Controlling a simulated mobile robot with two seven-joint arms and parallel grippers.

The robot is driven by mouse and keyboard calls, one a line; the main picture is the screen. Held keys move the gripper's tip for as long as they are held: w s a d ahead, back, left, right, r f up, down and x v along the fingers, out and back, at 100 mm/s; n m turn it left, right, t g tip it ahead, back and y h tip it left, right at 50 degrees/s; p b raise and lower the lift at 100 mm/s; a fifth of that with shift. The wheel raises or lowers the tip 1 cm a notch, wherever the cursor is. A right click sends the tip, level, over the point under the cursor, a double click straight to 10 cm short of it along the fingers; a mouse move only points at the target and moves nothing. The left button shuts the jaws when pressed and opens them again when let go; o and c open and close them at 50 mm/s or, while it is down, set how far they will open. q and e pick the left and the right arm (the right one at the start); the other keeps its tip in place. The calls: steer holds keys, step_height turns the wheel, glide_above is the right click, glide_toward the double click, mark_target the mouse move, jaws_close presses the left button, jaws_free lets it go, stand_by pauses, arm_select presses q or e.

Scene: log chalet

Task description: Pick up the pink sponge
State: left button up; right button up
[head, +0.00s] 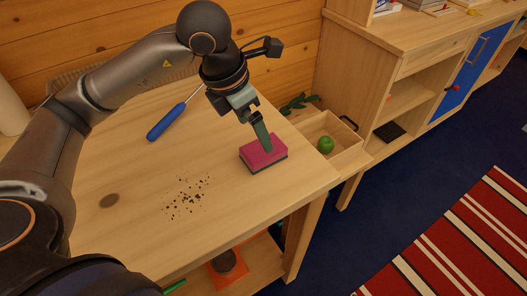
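The pink sponge (252,157), with a dark green bottom layer, lies flat on the wooden table near its right end. My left gripper (265,146) reaches down from above, and its greenish finger overlaps the sponge's top in the head view. The fingers line up one behind the other, so I cannot tell whether they are apart or closed on the sponge. The far side of the sponge is partly hidden by the finger. My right gripper is not in view.
Dark crumbs (187,197) lie on the table (120,235) left of the sponge. A blue-handled screwdriver (166,123) lies further back. An open drawer or box (345,157) with a green apple (326,144) is to the right. A shelf unit (400,75) stands beyond.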

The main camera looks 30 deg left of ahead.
mark_target(264, 153)
arm_select(q)
steer(key=shift+x, duration=3.2)
steer(key=shift+d, duration=0.1)
steer(key=shift+f+b, duration=0.25)
steer(key=shift+b, duration=0.25)
steer(key=shift+c, duration=0.4)
steer(key=c, duration=1.2)
steer(key=shift+o, duration=0.2)
steer(key=shift+r, duration=0.15)
